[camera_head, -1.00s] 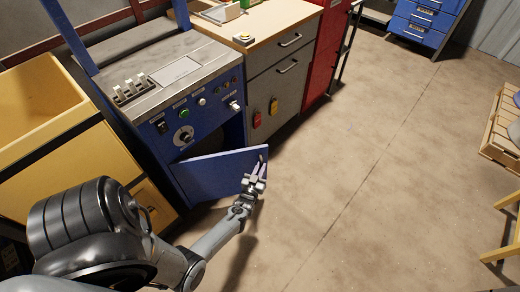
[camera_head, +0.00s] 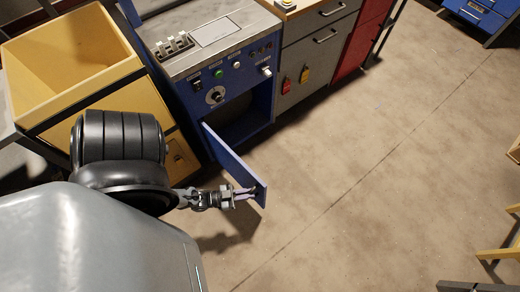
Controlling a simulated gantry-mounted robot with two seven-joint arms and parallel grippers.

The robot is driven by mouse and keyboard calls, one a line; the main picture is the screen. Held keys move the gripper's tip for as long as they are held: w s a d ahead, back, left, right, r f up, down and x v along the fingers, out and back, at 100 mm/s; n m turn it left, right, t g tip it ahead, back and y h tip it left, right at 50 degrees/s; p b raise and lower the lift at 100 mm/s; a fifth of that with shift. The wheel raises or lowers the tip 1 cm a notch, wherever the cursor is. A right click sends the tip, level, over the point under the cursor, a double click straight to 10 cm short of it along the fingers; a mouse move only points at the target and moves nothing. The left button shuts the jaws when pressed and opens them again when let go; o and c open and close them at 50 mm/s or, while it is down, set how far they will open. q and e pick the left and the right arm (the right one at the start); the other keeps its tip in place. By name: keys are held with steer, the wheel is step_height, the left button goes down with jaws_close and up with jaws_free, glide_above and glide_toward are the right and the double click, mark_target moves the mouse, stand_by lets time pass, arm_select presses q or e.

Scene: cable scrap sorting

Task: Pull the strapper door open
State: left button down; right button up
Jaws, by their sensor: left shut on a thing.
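The blue strapper (camera_head: 228,78) stands at the upper middle, with a grey top, a dial and buttons on its front. Its blue door (camera_head: 232,164) is swung well out from the front, and the dark compartment behind it shows. My left gripper (camera_head: 248,194) is at the door's free edge and is shut on its handle; the handle itself is mostly hidden by the fingers. My right gripper is not in view.
A yellow bin (camera_head: 72,62) stands left of the strapper, close to my left arm. A grey cabinet (camera_head: 318,60) with red and yellow tags stands to the right, beside a red cabinet (camera_head: 362,38). The concrete floor (camera_head: 370,170) right of the door is clear.

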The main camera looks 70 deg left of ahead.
arm_select(q)
steer(key=shift+s+d+r+m+h, duration=0.1)
steer(key=shift+s+d+m+h, duration=0.15)
steer(key=shift+s+h, duration=0.4)
steer(key=shift+s+d+m+h, duration=0.2)
steer(key=shift+s+m+h, duration=0.1)
steer(key=shift+s, duration=0.6)
steer(key=shift+s+d+r+m+h, duration=0.1)
steer(key=shift+s+d+m+h, duration=0.15)
steer(key=shift+s+h, duration=0.4)
steer(key=shift+s+y, duration=0.15)
steer(key=shift+y, duration=0.25)
steer(key=c, duration=1.1)
jaws_free()
steer(key=shift+f, duration=0.1)
steer(key=shift+s+a, duration=0.1)
steer(key=v, duration=1)
steer(key=shift+s+a, duration=0.15)
steer(key=shift+s, duration=0.15)
